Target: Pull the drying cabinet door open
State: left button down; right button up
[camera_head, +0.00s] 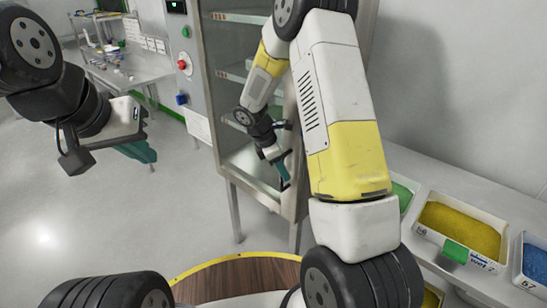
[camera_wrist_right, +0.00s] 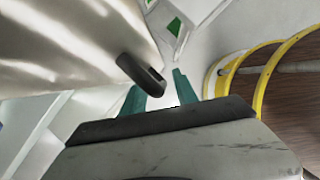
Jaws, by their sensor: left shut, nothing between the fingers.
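The drying cabinet (camera_head: 224,150) is a tall steel-framed unit on legs, with shelves showing behind its glazed front. Its door appears shut, but my right arm hides much of its right side. My right gripper (camera_head: 281,168) is low in front of the door's right part. In the right wrist view, its teal fingers (camera_wrist_right: 160,92) are apart, and the rounded end of a dark bar handle (camera_wrist_right: 141,75) shows between them in the picture. I cannot tell whether they touch it. My left gripper (camera_head: 140,152) is shut and empty, away from the cabinet at the left.
A control panel with a red button (camera_head: 182,65) stands left of the cabinet. A steel bench (camera_head: 125,68) with small items is at the back left. A counter at the right holds a tray of yellow granules (camera_head: 460,228) and a blue one (camera_head: 535,262). The left floor is clear.

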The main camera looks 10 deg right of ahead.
jog(key=shift+c, duration=0.4)
grip_shut()
dwell(0.9)
